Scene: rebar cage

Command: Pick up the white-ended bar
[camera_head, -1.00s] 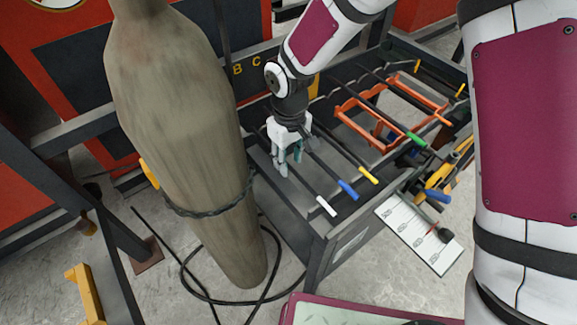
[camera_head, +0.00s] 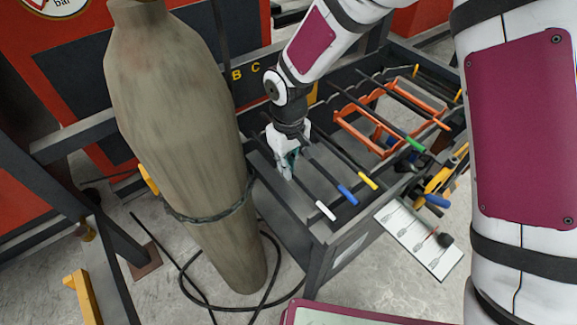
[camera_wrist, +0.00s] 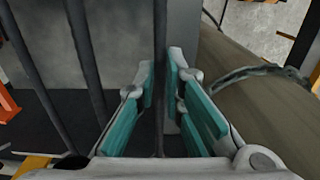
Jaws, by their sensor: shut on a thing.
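The white-ended bar is a thin dark rod with a white tip (camera_head: 325,210), lying at the left of a row of bars in the dark steel rack. My gripper (camera_head: 287,168) is down on this bar, behind its white end. In the wrist view the dark bar (camera_wrist: 159,60) runs between the teal pads of my gripper (camera_wrist: 163,95), which is closed around it. The white end does not show in the wrist view. I cannot tell whether the bar is lifted from the rack.
Bars with a blue end (camera_head: 347,194) and a yellow end (camera_head: 368,180) lie close to the right. An orange frame (camera_head: 350,118) and a green-ended bar (camera_head: 414,144) are farther right. A large tan cylinder (camera_head: 185,150) stands left of the rack. A labelled sheet (camera_head: 420,238) hangs in front.

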